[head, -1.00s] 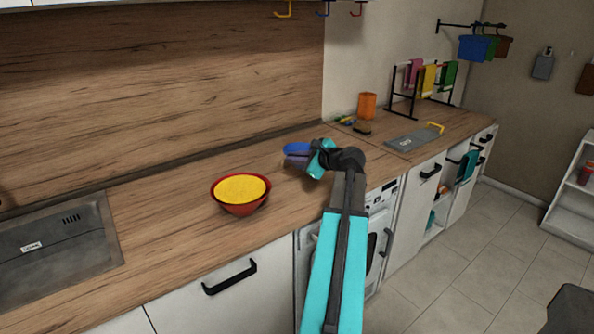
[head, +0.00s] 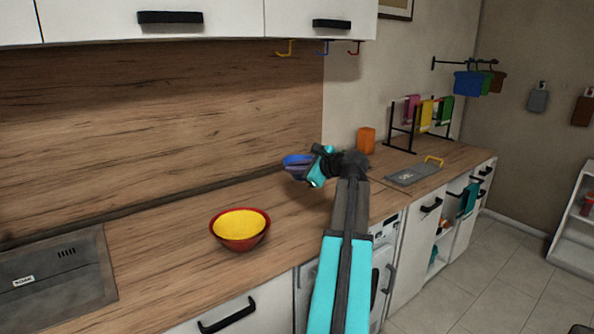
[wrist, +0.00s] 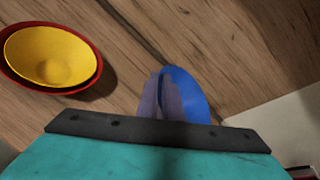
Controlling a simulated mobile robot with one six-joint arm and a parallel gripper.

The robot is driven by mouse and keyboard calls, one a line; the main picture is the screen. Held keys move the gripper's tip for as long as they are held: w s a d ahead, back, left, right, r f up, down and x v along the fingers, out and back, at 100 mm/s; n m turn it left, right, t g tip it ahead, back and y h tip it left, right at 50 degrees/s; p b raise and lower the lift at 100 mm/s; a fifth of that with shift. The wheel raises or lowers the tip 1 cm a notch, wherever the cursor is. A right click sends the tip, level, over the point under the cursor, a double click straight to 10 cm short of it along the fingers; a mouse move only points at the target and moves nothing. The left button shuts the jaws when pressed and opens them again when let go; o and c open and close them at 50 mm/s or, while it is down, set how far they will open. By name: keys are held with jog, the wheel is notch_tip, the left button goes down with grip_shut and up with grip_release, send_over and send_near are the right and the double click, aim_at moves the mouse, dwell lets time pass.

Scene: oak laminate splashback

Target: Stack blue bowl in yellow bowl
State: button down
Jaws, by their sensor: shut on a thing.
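A yellow bowl (head: 240,223) sits inside a red bowl (head: 240,243) on the wooden counter, left of my arm. Both also show at the upper left of the wrist view, the yellow bowl (wrist: 62,56) inside the red bowl's rim (wrist: 99,82). My gripper (head: 304,170) is shut on the blue bowl (head: 296,160), over the counter to the right of the nested bowls. In the wrist view the blue bowl (wrist: 189,94) is tilted, with the fingers (wrist: 161,97) at its edge. Part of it is hidden by the fingers and wrist.
A metal sink (head: 60,270) is set in the counter at left. Cabinets (head: 200,25) hang above. The counter between the bowls and my gripper is clear.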

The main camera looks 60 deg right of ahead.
dwell(0.3)
jog(key=w+a+f, duration=0.4)
jog(key=w+a, duration=0.8)
jog(key=a, duration=0.2)
jog(key=w+a+f, duration=0.4)
jog(key=w+a, duration=0.7)
jog(key=a, duration=0.2)
jog(key=w+a+n+y, duration=0.1)
jog(key=w+a, duration=0.2)
jog(key=a, duration=1.5)
jog(key=w+a+n+y, duration=0.1)
jog(key=w+a, duration=0.3)
jog(key=a, duration=1.3)
jog(key=shift+a+f+y, duration=0.15)
jog(key=shift+a+y, duration=0.25)
jog(key=shift+s, duration=0.1)
